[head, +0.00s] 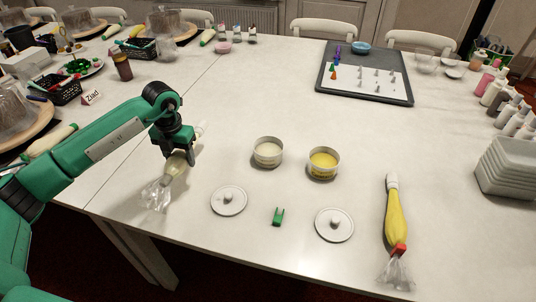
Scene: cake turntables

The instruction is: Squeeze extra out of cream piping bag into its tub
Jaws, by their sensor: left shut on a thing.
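My left gripper (179,157) is shut on the cream piping bag (175,167), over the left part of the table. The bag is tilted, with its pale nozzle (200,130) up and to the right and its clear, crumpled open end (156,194) down and to the left. The gripper hides part of the bag. The cream tub (268,153) stands open to the right of the gripper, with pale contents. An open tub of yellow filling (323,163) stands beside it. My right gripper is not in view.
Two white lids (228,201) (334,225) lie in front of the tubs, with a green clip (278,217) between them. A yellow piping bag (395,220) with a red clip lies at right. A dark tray (341,88) with nozzles lies farther back.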

